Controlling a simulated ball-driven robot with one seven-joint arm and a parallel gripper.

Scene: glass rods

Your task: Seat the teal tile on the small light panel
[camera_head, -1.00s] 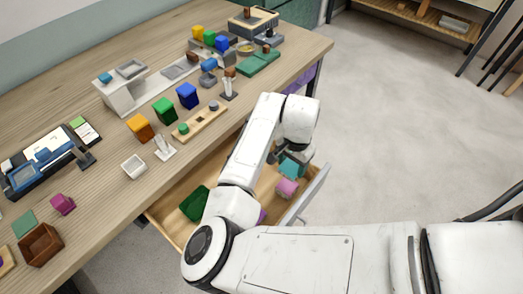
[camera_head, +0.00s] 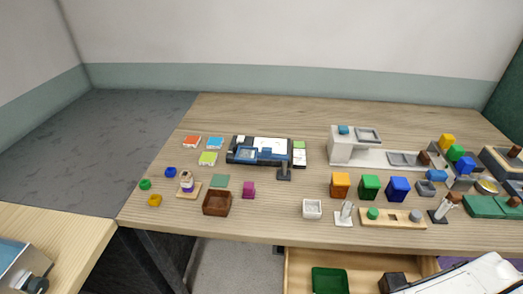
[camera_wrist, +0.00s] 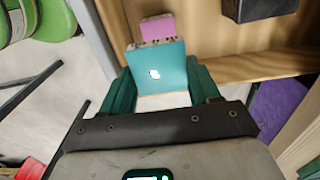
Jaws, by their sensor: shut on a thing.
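The tile has a small white mark on the face towards the camera. A pink block (camera_wrist: 158,28) shows just beyond its far edge; I cannot tell whether they touch. In the head view a small light panel (camera_head: 299,158) lies at the right end of a dark board with a blue frame (camera_head: 245,153) on the table. A green strip adjoins its top edge.
The open wooden drawer (camera_head: 300,262) below the table edge holds a green tray (camera_head: 330,281) and a dark box (camera_head: 391,283). A black stand (camera_head: 284,173) is just in front of the board. Coloured cubes and a white fixture (camera_head: 345,150) are to its right.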

